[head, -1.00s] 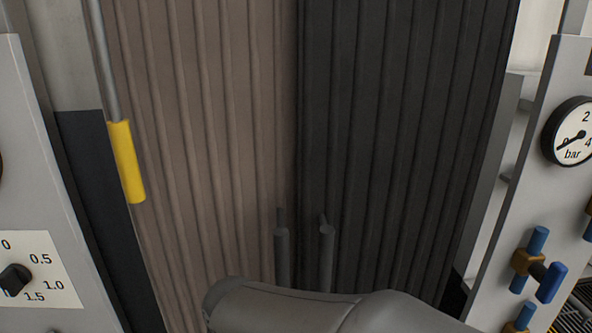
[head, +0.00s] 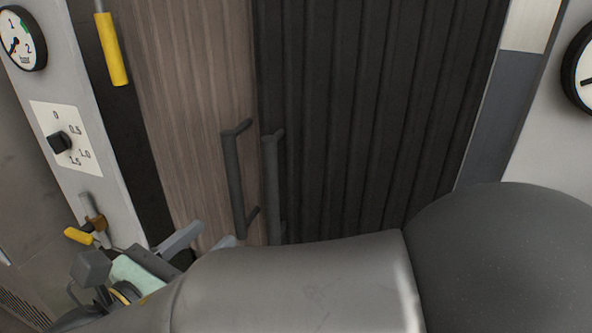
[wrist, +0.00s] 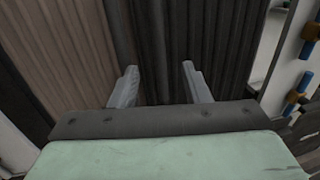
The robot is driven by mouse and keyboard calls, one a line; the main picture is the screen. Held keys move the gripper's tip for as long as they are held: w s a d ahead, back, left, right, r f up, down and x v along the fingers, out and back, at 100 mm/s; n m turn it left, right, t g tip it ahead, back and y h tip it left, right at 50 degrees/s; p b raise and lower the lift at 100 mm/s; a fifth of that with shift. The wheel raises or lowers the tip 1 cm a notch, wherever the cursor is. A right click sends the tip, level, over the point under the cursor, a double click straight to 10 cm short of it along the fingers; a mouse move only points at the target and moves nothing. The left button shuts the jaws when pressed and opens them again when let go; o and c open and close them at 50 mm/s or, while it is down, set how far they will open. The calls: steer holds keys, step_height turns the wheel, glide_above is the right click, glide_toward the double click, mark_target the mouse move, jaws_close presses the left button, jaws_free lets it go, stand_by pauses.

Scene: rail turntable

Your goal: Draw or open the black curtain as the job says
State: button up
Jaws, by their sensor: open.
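The black curtain (head: 380,110) hangs in vertical pleats at the middle and right of the head view, and fills the centre of the wrist view (wrist: 220,40). A brown curtain (head: 190,110) hangs left of it; their edges meet. Two dark upright bar handles stand side by side there, one on the brown edge (head: 238,180) and one on the black edge (head: 272,185). My gripper (head: 212,236) is low left in the head view, partly behind my arm. In the wrist view its fingers (wrist: 160,78) are apart and empty, pointing at the black curtain. The curtains' lower parts are hidden.
A yellow grip (head: 116,50) hangs on a rod at the left. The left panel carries a gauge (head: 20,38), a black knob (head: 60,142) and a yellow-handled valve (head: 80,236). Another gauge (head: 582,75) is at the right. Blue-handled valves (wrist: 297,95) show in the wrist view.

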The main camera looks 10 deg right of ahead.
mark_target(267, 184)
steer(key=p+x, duration=0.2)
steer(key=x, duration=1.5)
steer(key=shift+w+a+p, duration=0.15)
steer(key=shift+p, duration=0.2)
jaws_close()
